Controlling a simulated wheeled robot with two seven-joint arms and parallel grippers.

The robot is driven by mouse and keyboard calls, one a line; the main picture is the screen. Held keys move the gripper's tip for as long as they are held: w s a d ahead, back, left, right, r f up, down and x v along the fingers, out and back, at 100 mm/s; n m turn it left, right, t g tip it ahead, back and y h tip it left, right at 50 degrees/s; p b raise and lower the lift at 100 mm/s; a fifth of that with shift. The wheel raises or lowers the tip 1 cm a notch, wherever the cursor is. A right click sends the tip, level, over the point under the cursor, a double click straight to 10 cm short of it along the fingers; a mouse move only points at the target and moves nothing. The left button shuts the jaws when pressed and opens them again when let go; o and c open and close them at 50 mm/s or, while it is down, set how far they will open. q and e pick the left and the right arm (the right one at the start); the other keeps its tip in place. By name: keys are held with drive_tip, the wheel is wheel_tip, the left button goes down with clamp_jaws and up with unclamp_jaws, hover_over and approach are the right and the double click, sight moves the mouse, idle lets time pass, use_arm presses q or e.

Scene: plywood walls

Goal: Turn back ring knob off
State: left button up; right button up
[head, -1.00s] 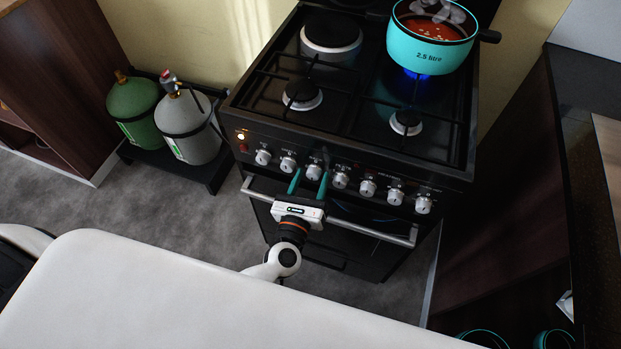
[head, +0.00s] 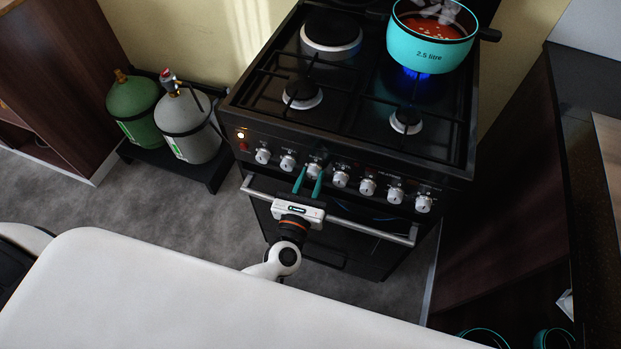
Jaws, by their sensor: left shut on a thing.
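The black stove (head: 370,128) has a front panel with a row of several silver knobs. My left gripper (head: 311,172) is in front of this panel, its teal fingers shut on the third knob from the left (head: 314,170). The fingers partly hide this knob, and its pointer angle is too small to tell. A teal pot (head: 430,52) marked "2.5 litre" stands on the back right burner, with red food and steam in it. A blue flame (head: 414,73) burns under the pot. My right gripper is not in view.
An oven handle (head: 372,231) runs across the stove just below the knobs. A green gas bottle (head: 131,105) and a grey one (head: 187,128) stand on a low black stand at left. A dark counter stands close on the right.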

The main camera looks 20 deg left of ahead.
use_arm(q)
drive_tip(key=m, duration=0.8)
drive_tip(key=shift+p, duration=0.4)
drive_tip(key=m+p, duration=0.1)
drive_tip(key=m, duration=0.3)
drive_tip(key=shift+m, duration=0.4)
drive_tip(key=m+p, duration=0.1)
drive_tip(key=m, duration=0.3)
drive_tip(key=shift+m+h, duration=0.3)
drive_tip(key=shift+m, duration=0.1)
drive_tip(key=m+p, duration=0.2)
drive_tip(key=m, duration=0.2)
drive_tip(key=shift+m, duration=0.3)
drive_tip(key=m+p, duration=0.1)
drive_tip(key=m, duration=0.3)
drive_tip(key=shift+m+h+p, duration=0.3)
drive_tip(key=shift+m+p, duration=0.1)
drive_tip(key=m+p, duration=0.1)
drive_tip(key=m, duration=0.3)
drive_tip(key=shift+m, duration=0.3)
drive_tip(key=shift+a+f+m+p, duration=0.1)
drive_tip(key=shift+m+p, duration=0.65)
drive_tip(key=shift+m, duration=1.05)
